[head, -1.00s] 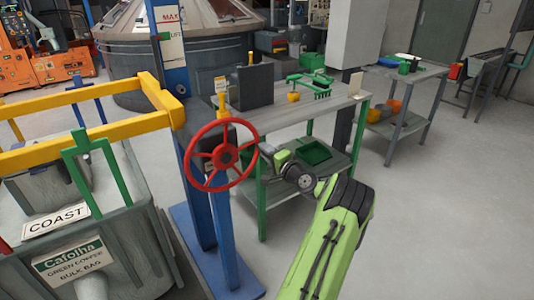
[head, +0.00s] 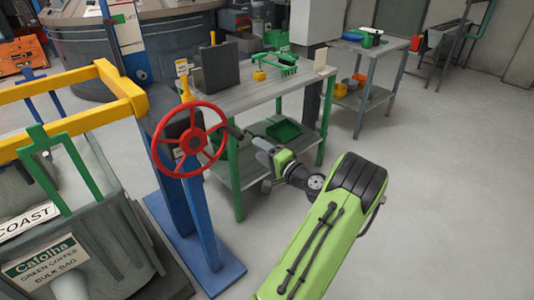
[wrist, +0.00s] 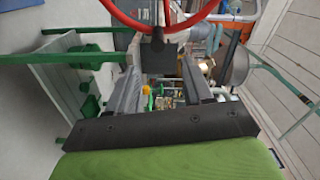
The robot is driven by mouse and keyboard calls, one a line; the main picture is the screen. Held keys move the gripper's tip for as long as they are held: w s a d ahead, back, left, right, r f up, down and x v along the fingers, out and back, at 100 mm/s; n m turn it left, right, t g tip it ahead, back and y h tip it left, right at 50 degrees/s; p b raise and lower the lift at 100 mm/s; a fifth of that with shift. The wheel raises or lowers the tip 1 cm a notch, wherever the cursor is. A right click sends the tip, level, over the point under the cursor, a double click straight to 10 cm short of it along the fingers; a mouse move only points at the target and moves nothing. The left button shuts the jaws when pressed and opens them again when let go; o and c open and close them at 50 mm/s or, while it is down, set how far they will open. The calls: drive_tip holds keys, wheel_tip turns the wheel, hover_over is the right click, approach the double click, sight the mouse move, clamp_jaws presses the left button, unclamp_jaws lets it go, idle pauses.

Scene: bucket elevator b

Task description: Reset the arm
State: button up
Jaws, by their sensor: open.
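My gripper (wrist: 160,72) is open, with its two grey fingers apart and nothing held between them that I can make out. In the head view my green arm reaches in from the bottom, and its end is just right of a red handwheel (head: 222,128). The handwheel stands on a blue post. In the wrist view the red wheel (wrist: 202,12) crosses the top of the picture, close beyond the fingers. I cannot tell whether any part of my gripper touches it.
A workbench (head: 262,92) with green legs stands behind the wheel, bearing a dark panel and green items. A yellow rail (head: 65,120) and a coffee bulk bag container (head: 100,255) are at left. A smaller table (head: 378,55) stands behind. The floor at right is clear.

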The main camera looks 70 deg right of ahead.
drive_tip(key=shift+v, duration=1.3)
